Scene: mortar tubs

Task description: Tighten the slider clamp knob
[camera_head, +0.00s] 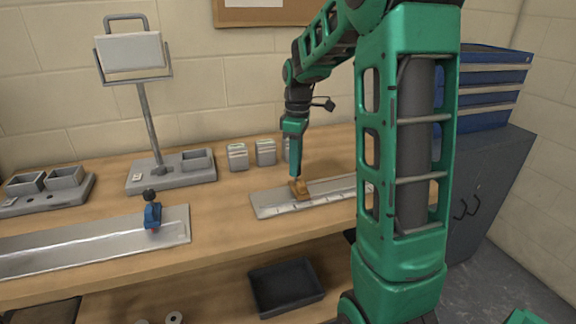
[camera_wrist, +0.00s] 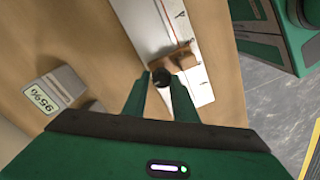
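A brown slider clamp (camera_head: 299,188) sits on a pale ruled rail (camera_head: 330,192) at the middle of the bench. The brown clamp block also shows in the wrist view (camera_wrist: 183,57), across the ruled rail (camera_wrist: 166,28). Its round black knob (camera_wrist: 160,76) is beside the block, between my fingertips. My gripper (camera_head: 297,176) reaches down at the clamp; in the wrist view my gripper (camera_wrist: 160,82) has a finger close against each side of the knob. The fingers hide part of the knob's sides. In the head view the knob is hidden or too small to tell.
A blue slider (camera_head: 152,214) with a black knob stands on another rail (camera_head: 90,240) at the left. A scale-like stand (camera_head: 170,174) is behind it. Small grey blocks (camera_head: 238,158) stand behind my gripper; one labelled block (camera_wrist: 52,95) shows in the wrist view. A blue drawer chest (camera_head: 490,88) is at right.

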